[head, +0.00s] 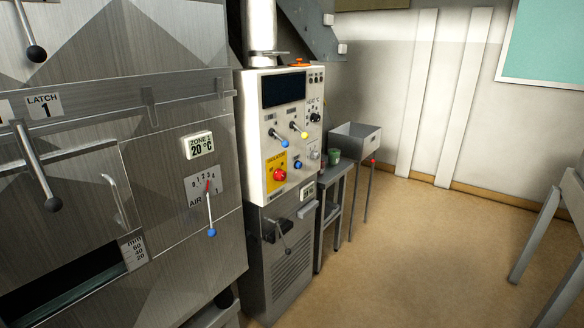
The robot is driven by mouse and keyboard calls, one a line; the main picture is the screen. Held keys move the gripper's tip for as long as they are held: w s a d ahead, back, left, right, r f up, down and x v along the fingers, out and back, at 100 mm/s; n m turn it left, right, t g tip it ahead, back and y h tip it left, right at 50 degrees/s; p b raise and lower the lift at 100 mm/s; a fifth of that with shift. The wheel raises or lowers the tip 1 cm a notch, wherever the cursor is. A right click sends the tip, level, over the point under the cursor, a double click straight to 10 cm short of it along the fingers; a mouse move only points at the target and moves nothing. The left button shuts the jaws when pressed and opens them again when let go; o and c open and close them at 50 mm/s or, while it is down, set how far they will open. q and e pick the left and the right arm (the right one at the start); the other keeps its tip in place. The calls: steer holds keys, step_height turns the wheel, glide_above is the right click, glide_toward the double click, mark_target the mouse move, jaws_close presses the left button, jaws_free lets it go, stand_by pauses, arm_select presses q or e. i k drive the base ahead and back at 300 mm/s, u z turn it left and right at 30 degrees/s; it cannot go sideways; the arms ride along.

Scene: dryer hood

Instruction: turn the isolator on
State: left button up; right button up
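The isolator is a red knob (279,175) on a yellow plate (276,163) labelled ISOLATOR. It sits low on the front of a cream control cabinet (258,120) in the middle of the head view. The exact turn position of the knob is too small to read. Neither of my grippers shows in this view.
A large metal dryer (160,130) fills the left side, with black-knobbed levers and a blue-ended air lever (211,232) sticking out. Blue and yellow levers sit above the isolator. A small side table (334,172) and a basin (355,138) stand right. The floor (410,250) is clear.

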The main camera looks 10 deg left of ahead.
mark_target(279, 174)
steer(key=i, duration=0.8)
steer(key=z, duration=1)
steer(key=i, duration=3)
steer(key=u, duration=2.6)
